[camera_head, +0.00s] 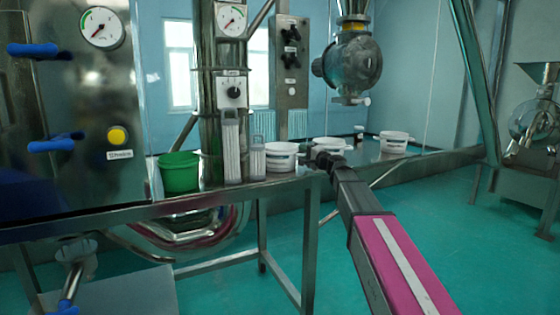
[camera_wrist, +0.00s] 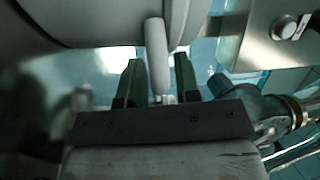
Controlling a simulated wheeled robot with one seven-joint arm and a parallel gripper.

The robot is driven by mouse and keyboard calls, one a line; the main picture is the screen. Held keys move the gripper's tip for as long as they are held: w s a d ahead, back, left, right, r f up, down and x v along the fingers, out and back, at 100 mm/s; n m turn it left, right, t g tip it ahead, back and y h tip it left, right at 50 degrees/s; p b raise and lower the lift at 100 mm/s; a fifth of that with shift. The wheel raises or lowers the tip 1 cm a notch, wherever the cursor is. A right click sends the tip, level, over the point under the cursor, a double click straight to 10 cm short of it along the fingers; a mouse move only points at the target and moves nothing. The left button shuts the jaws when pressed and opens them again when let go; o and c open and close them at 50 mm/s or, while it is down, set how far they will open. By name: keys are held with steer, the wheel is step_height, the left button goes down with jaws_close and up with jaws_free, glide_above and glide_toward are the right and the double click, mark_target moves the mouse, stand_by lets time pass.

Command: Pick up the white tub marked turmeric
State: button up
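Three white tubs stand on the metal table in the head view: one with a dark label band (camera_head: 281,158), one just behind my gripper (camera_head: 328,146), and one farther right (camera_head: 394,143). Their labels are too small to read, so I cannot tell which is turmeric. My gripper (camera_head: 330,162) is at the front of the middle tub. In the wrist view, a large pale tub (camera_wrist: 95,20) fills the top, with a pale bar-like part (camera_wrist: 157,55) hanging between my two dark fingers. The fingers (camera_wrist: 157,72) stand apart on either side of it, with visible gaps.
A green bucket (camera_head: 180,173) and two clear ribbed containers, one tall (camera_head: 231,150) and one shorter (camera_head: 257,160), stand left of the tubs. A metal valve (camera_head: 353,65) hangs above the table. A small jar (camera_head: 359,132) stands between the middle and right tubs.

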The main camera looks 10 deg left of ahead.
jaws_close()
